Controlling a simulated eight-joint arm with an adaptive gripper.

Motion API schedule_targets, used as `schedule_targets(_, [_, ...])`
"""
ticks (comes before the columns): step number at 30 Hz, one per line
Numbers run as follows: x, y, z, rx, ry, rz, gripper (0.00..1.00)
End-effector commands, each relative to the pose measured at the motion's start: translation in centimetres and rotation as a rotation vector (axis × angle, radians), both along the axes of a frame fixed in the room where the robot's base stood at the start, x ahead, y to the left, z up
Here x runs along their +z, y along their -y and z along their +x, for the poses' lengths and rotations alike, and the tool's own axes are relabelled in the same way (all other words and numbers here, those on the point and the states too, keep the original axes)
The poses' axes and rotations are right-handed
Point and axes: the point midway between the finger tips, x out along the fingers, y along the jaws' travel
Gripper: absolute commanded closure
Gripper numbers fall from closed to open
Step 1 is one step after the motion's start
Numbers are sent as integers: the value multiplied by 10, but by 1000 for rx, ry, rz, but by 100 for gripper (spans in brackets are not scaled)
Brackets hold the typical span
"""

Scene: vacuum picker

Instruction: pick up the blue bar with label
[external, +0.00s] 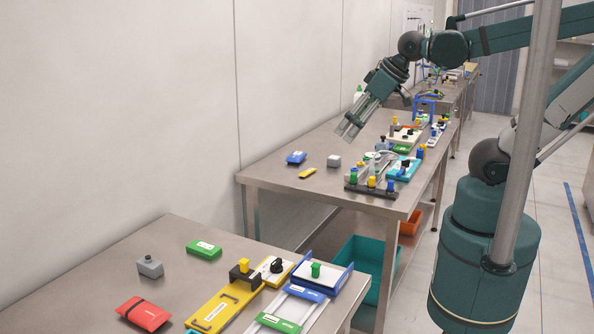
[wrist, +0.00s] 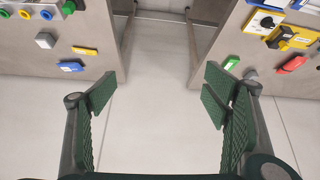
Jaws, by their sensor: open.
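A blue bar with a pale label (external: 296,157) lies flat near the wall-side edge of the far steel table. It also shows in the wrist view (wrist: 71,67), on the table at the left. Another blue labelled bar (external: 304,293) lies among the fixtures on the near table. My gripper (external: 349,129) is above the far table, apart from everything on it. In the wrist view my gripper (wrist: 157,93) has its fingers wide apart, with only floor between them.
A grey block (external: 334,161) and a yellow bar (external: 307,173) lie near the far table's blue bar. Fixtures with coloured knobs (external: 372,181) crowd that table's right side. The near table holds a red block (external: 143,313) and a green bar (external: 204,249). A gap separates the tables.

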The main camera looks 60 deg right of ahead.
Motion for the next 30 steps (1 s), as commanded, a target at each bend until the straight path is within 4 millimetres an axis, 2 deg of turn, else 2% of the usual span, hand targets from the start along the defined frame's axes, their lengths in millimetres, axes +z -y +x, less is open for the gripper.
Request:
schedule_targets(15, [-26,-87,29,314,-119,-92,24])
schedule_targets(30, [-65,-181,37,633,-225,-190,24])
